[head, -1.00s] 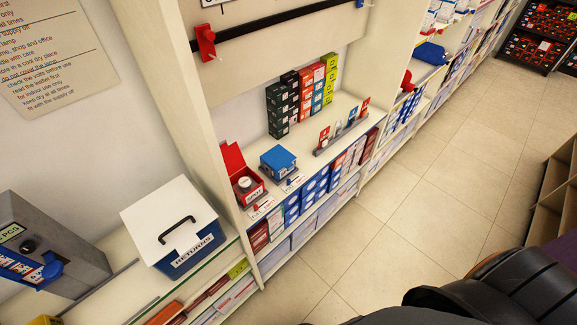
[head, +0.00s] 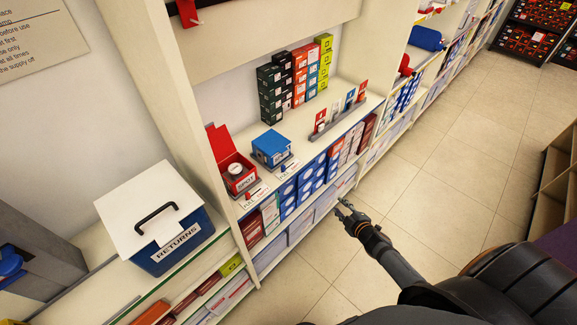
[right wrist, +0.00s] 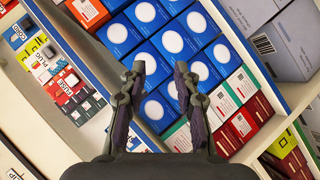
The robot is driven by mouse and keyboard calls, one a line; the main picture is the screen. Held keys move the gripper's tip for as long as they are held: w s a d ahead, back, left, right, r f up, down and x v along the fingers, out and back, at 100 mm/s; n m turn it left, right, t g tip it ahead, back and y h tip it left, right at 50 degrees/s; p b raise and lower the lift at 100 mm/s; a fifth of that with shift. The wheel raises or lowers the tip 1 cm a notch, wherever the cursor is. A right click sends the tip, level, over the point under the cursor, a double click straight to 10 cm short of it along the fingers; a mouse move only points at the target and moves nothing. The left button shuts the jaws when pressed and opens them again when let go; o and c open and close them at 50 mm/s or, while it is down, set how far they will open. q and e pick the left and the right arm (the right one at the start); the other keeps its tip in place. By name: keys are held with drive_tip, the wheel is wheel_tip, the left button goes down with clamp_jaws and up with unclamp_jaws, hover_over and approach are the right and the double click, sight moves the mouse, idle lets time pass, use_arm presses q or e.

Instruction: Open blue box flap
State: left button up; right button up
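The small blue box (head: 272,148) stands on the shelf board with its blue top flap lying shut. Left of it is a red box (head: 236,180) whose red flap stands up, with a round white-topped item inside. My right gripper (head: 345,206) is in front of the shelving, lower right of the blue box and apart from it. In the right wrist view its two fingers (right wrist: 160,72) are spread with nothing between them, facing stacked blue cartons. The small blue box cannot be made out in that view. My left gripper is not in view.
A blue returns box (head: 172,250) with a white lid stands at lower left. Stacked small cartons (head: 296,75) stand behind the blue box, and a grey rack (head: 340,122) of small items is to its right. Stacked blue cartons (right wrist: 172,45) fill the shelf below. The floor (head: 430,160) is clear.

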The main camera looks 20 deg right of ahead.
drive_tip(key=w+a+r+n+t+y+b, duration=0.2)
drive_tip(key=w+a+r+n+t+y, duration=0.1)
drive_tip(key=w+r+n, duration=0.3)
drive_tip(key=n+y+b, duration=0.1)
drive_tip(key=n+y, duration=0.4)
drive_tip(key=n, duration=0.1)
approach(274, 143)
use_arm(q)
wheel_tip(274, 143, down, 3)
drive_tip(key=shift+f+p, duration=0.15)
drive_tip(key=shift+p, duration=0.8)
use_arm(e)
drive_tip(key=w, duration=0.1)
drive_tip(key=a, duration=0.1)
drive_tip(key=w, duration=0.1)
drive_tip(key=shift+w+a+f+t, duration=0.2)
drive_tip(key=shift+w+a+t, duration=0.05)
drive_tip(key=shift+w+t, duration=0.05)
clamp_jaws()
